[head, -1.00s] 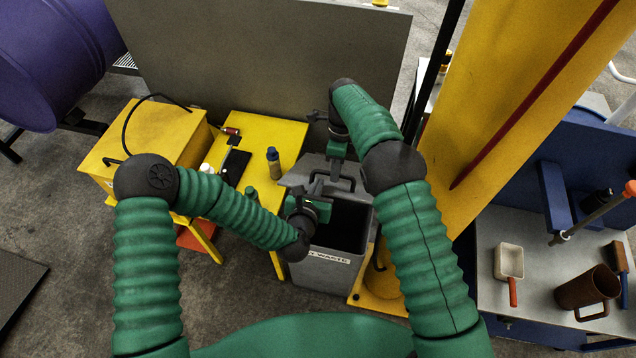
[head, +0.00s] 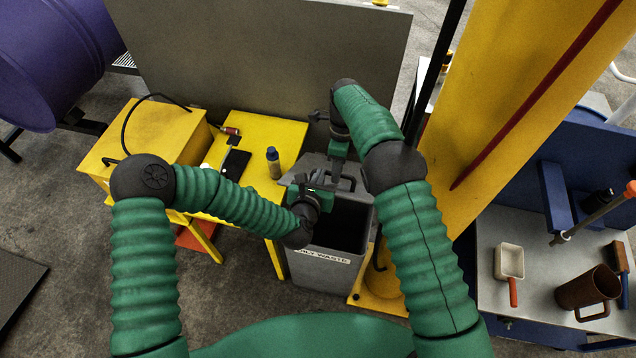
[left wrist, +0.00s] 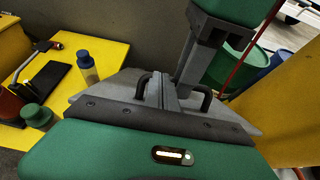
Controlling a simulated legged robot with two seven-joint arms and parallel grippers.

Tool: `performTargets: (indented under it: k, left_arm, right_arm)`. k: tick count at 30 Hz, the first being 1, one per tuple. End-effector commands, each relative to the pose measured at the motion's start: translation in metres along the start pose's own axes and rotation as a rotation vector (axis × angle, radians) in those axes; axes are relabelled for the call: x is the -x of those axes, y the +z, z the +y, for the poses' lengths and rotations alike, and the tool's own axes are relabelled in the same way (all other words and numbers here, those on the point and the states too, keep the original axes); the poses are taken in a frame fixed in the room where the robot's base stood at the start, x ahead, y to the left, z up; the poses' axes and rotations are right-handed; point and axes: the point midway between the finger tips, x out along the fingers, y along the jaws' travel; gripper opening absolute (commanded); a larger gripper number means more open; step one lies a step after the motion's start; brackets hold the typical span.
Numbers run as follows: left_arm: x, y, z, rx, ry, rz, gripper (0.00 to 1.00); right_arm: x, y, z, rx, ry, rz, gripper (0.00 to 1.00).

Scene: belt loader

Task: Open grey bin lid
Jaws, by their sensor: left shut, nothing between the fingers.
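The grey bin (head: 320,274) stands upright on the floor, with a waste label on its front and its dark inside showing. Its grey lid (head: 312,162) is raised at the back of the opening. In the left wrist view the lid (left wrist: 112,88) spreads behind a dark handle (left wrist: 203,101). My left gripper (left wrist: 166,88) is shut and empty, its fingers overlapping the handle in that view; contact is unclear. In the head view it is over the bin's left side. My right gripper (left wrist: 186,80) reaches down beside the handle; whether it grips it is unclear.
A yellow table (head: 262,128) left of the bin carries a blue-capped bottle (head: 274,162) and a black flat object (head: 236,162). A grey panel (head: 260,50) stands behind. A yellow post (head: 480,110) rises on the right.

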Motion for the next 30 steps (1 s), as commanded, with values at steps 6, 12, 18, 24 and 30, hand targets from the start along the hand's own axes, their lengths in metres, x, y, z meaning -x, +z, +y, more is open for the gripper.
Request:
performTargets:
  k: [6, 12, 18, 24, 30]
  left_arm:
    - [0.0, -0.002, 0.001, 0.001, -0.001, 0.003, 0.0]
    - [0.0, -0.002, 0.001, 0.001, -0.001, 0.003, 0.0]
    - [0.0, -0.002, 0.001, 0.002, -0.001, 0.004, 0.0]
    - [0.0, -0.002, 0.001, 0.002, 0.0, 0.004, 0.0]
    - [0.0, -0.002, 0.001, 0.002, 0.0, 0.004, 0.0]
  right_arm:
    - [0.0, 0.002, 0.001, 0.002, 0.001, 0.0, 0.34]
    - [0.006, 0.004, 0.002, 0.003, 0.001, -0.003, 0.34]
    - [0.049, 0.004, 0.002, 0.004, -0.004, -0.004, 0.34]
    - [0.098, 0.003, 0.003, 0.001, -0.005, -0.001, 0.34]
    - [0.12, 0.002, 0.004, 0.006, -0.004, 0.0, 0.34]
